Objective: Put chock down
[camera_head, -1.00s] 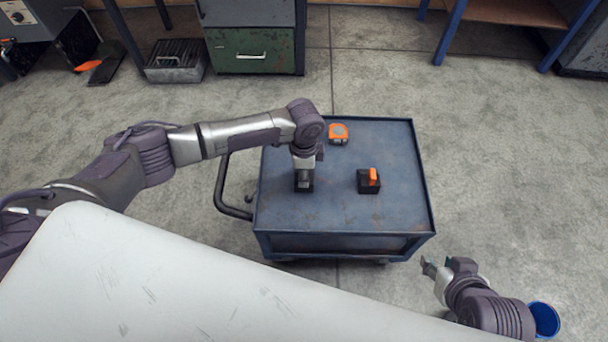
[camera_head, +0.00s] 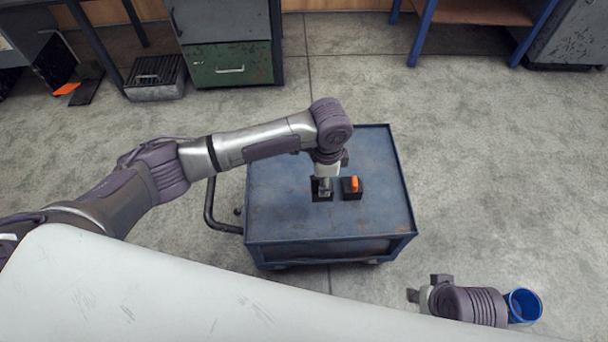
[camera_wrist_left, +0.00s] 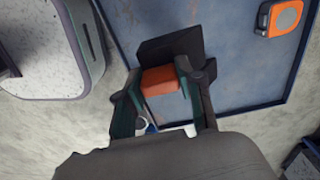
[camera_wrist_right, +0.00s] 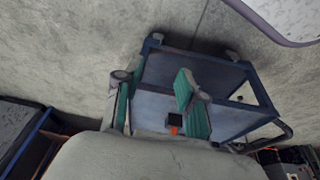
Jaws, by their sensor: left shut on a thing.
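My left gripper (camera_head: 322,188) is shut on a black chock with an orange grip block. In the left wrist view the orange block (camera_wrist_left: 160,80) sits between the fingers and the black body (camera_wrist_left: 170,45) shows beyond them. The held chock is low over the blue cart top (camera_head: 280,215); I cannot tell whether it touches.
An orange-rimmed square item (camera_wrist_left: 283,17) lies on the cart; my left arm hides it in the head view. The cart's handle (camera_head: 212,210) is on its left side. A blue bucket (camera_head: 523,305) stands by my right arm. The cart's right and front areas are clear.

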